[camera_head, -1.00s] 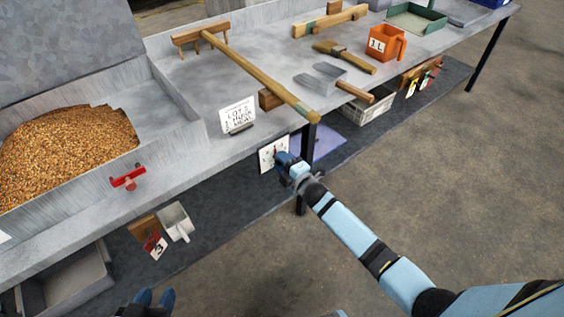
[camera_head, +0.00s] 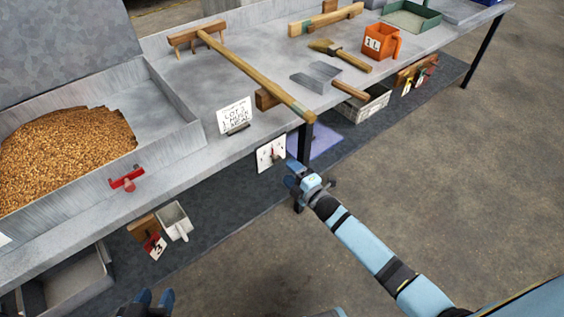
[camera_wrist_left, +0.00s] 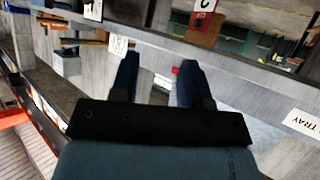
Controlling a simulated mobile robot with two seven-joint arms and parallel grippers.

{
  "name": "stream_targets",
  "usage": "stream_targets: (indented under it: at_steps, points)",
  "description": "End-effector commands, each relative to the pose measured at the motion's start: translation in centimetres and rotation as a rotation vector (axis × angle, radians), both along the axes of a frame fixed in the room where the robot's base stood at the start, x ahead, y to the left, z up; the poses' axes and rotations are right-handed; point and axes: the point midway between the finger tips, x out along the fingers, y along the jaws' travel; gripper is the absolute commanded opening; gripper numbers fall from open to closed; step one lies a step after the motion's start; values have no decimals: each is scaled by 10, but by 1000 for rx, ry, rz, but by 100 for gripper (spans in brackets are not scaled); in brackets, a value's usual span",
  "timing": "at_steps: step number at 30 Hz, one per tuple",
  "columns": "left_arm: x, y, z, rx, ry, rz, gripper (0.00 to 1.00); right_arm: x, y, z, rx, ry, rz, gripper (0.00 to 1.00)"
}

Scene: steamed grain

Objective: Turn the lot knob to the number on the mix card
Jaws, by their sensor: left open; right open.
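The lot knob is a small dark and red pointer (camera_head: 274,153) on a white dial plate (camera_head: 264,158), fixed at the bench's front edge. The dial's numbers are too small to read, so its setting is unclear. The white mix card (camera_head: 235,114) stands upright on the bench above it. Its top line reads "LOT" and a digit that looks like 3, but I cannot be sure. My right gripper (camera_head: 290,174) is open and empty, just below and right of the plate, apart from the knob. My left gripper (camera_head: 154,298) is open and empty at the bottom; its fingers show in the left wrist view (camera_wrist_left: 157,75).
A grain bin (camera_head: 178,104) and a red clamp-like fitting (camera_head: 127,179) are at the left. A long wooden rake (camera_head: 255,72) lies across the bench. A bench leg (camera_head: 304,145) stands close beside the dial. An orange jug (camera_head: 377,42) stands further back. The floor at right is clear.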

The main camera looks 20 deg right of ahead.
Motion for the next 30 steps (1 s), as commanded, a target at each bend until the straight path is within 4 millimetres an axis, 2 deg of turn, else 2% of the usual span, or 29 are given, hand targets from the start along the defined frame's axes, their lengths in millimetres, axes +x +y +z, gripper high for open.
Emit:
stream_targets:
  at_steps: [1,6,12,16,30]
  points:
    - [0,1,2,4,3,1,43,-13,-5,1,-1,3,-1,60]
    - [0,3,2,12,8,3,43,-46,-17,1,-1,2,-1,60]
    - [-1,3,-3,17,21,6,43,-68,-25,0,-1,1,-1,60]
    - [-1,3,-3,17,21,6,43,-74,-27,0,-2,2,-1,60]
    - [-1,2,0,13,15,5,43,-73,-27,0,-1,1,-1,60]
